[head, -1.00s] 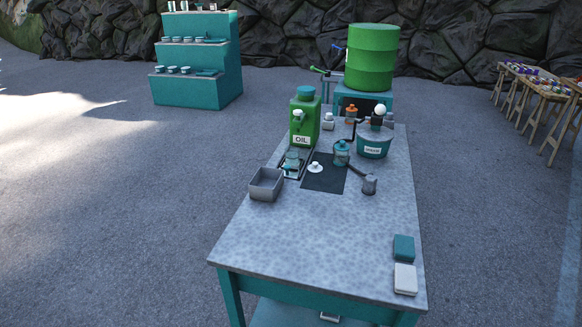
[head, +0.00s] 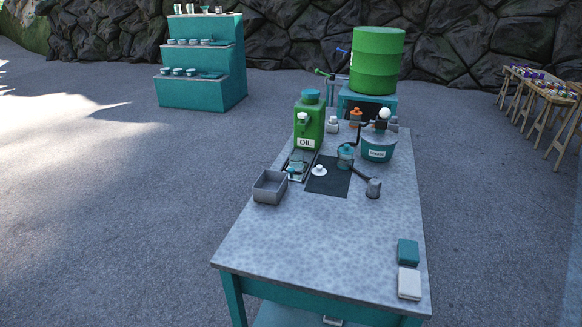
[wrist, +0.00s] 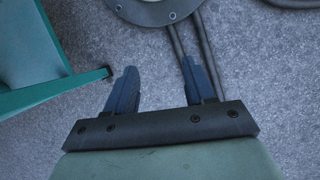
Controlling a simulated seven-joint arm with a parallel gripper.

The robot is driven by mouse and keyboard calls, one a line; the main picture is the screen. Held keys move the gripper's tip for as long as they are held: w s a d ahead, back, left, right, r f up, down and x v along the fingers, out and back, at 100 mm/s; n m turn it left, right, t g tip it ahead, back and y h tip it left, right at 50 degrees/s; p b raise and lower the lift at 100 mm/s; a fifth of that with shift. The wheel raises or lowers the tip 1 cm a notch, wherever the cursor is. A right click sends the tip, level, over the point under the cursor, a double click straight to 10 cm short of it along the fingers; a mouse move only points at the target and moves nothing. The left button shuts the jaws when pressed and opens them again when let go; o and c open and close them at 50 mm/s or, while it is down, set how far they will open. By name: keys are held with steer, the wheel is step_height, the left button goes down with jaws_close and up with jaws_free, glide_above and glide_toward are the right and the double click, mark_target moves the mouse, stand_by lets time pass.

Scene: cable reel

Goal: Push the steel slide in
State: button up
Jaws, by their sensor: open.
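On the table in the head view, a narrow steel-coloured slide (head: 306,168) lies in front of the green oil can (head: 309,125). A small clear jar (head: 296,160) appears to sit on it, with a teal part at its near end. It is too small to tell how far out the slide stands. My gripper (wrist: 158,68) shows only in the wrist view. Its two dark fingers are apart with nothing between them, above grey ground. The slide is not in the wrist view, and my gripper is not in the head view.
A grey open box (head: 270,187) stands left of the slide. A dark mat (head: 328,182) with a white knobbed piece, a teal jar (head: 345,155) and a teal tub (head: 378,148) are to the right. The table's near part (head: 310,235) is mostly clear. A teal beam shows left of my gripper.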

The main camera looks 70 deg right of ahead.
steer(key=w+d+r+m+t, duration=0.1)
steer(key=w+d+r+m, duration=0.1)
steer(key=w+d+r, duration=0.45)
steer(key=w+d+r+m+t, duration=0.25)
steer(key=w+d, duration=0.45)
steer(key=d, duration=0.5)
steer(key=w+d+r+m+t+h, duration=0.1)
steer(key=d+r+m, duration=0.1)
steer(key=d+r, duration=0.75)
steer(key=d+r+m+h, duration=0.1)
steer(key=d+r+m, duration=0.1)
steer(key=d+r, duration=0.8)
step_height(320, 180, up, 30)
steer(key=m+h, duration=0.3)
steer(key=m, duration=0.4)
glide_above(291, 169)
steer(key=a, duration=0.6)
steer(key=x, duration=1.3)
steer(key=shift+d+f, duration=0.2)
steer(key=shift+f, duration=0.15)
